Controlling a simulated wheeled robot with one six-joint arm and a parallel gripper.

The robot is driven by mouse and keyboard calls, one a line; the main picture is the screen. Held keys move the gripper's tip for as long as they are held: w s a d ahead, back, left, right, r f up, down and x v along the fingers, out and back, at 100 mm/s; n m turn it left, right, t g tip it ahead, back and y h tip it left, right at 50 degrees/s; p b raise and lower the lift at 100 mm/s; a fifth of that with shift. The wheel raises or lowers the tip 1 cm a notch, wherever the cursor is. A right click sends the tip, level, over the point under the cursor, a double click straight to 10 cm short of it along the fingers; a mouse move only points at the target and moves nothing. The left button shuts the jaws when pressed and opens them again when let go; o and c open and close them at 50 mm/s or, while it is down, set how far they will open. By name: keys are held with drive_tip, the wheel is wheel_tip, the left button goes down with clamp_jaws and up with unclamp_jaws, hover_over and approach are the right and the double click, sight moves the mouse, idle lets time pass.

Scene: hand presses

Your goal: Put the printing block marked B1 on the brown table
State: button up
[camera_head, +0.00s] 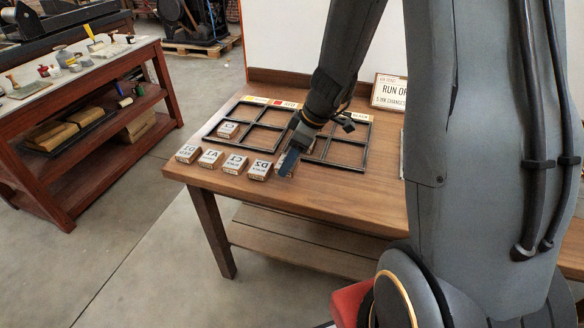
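Several small wooden printing blocks with white labelled tops stand in a row along the front of the brown table (390,190). The labels are small and turned; the leftmost block (187,154) may read D1 or B1. The others seem to read A1 (210,157), C1 (235,164) and D2 (260,170). Another block (228,130), perhaps C2, sits in the left black frame. I cannot make out B1 for certain. My gripper (288,163) points down at the right end of the row, close to a mostly hidden block (281,160). Its fingers are too unclear to judge.
Two black frames with compartments, the left (213,124) and the right (366,150), lie behind the row. A sign (389,92) stands at the table's back. The table's front right is clear. A red-brown bench (88,70) with tools stands at the left.

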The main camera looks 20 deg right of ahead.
drive_tip(key=shift+f, duration=1.95)
drive_tip(key=shift+f, duration=0.15)
drive_tip(key=o, duration=1.1)
drive_tip(key=shift+r, duration=0.2)
drive_tip(key=shift+d+r, duration=0.15)
drive_tip(key=shift+r, duration=0.2)
drive_tip(key=b+v, duration=0.1)
drive_tip(key=v, duration=0.9)
drive_tip(key=s+a+m+g+h, duration=0.1)
drive_tip(key=s+m+h, duration=0.1)
drive_tip(key=s+m, duration=0.3)
drive_tip(key=s+a+m+g+h, duration=0.1)
drive_tip(key=s+m, duration=0.4)
drive_tip(key=s, duration=0.5)
drive_tip(key=shift+a+f+m+h, duration=0.3)
drive_tip(key=shift+a+m+h, duration=0.1)
drive_tip(key=shift+a, duration=0.35)
